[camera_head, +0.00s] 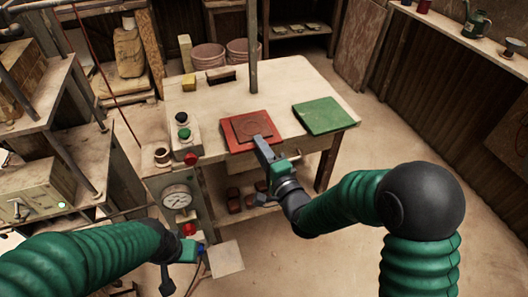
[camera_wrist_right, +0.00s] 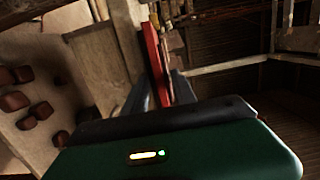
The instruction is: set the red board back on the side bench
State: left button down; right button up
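The red board (camera_head: 238,139) lies flat on the wooden table, with a smaller darker red-brown plate with a ring mark (camera_head: 253,126) on top of it. My right gripper (camera_head: 264,147) is at the board's front edge. In the right wrist view the board (camera_wrist_right: 154,52) shows edge-on and runs in between the two fingers (camera_wrist_right: 162,92). I cannot tell whether they press on it. My left gripper (camera_head: 183,262) is low at the left front, beside a small blue part, away from the board. Its fingers are too unclear to read.
A green board (camera_head: 323,116) lies on the table (camera_head: 208,105) right of the red one. A dark post stands behind the red board. A button box (camera_head: 183,132) and gauge panel (camera_head: 176,197) are at left. Red blocks (camera_head: 234,200) sit on the shelf below.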

jog(key=p+v, duration=1.1)
jog(key=v, duration=0.1)
jog(key=d+f+n+g+h, duration=0.4)
jog(key=d+n+g+h, duration=0.15)
jog(key=d+n, duration=0.2)
jog(key=s+d+n+g+h, duration=0.1)
jog(key=s+d+n+g, duration=0.1)
jog(key=s, duration=0.5)
jog(key=s+d+r+n+g+h, duration=0.1)
jog(key=s+d+n+g, duration=0.2)
jog(key=s+d+g, duration=0.2)
jog(key=shift+s+d+r+g, duration=0.3)
jog(key=shift+s+g, duration=0.35)
jog(key=shift+s, duration=0.25)
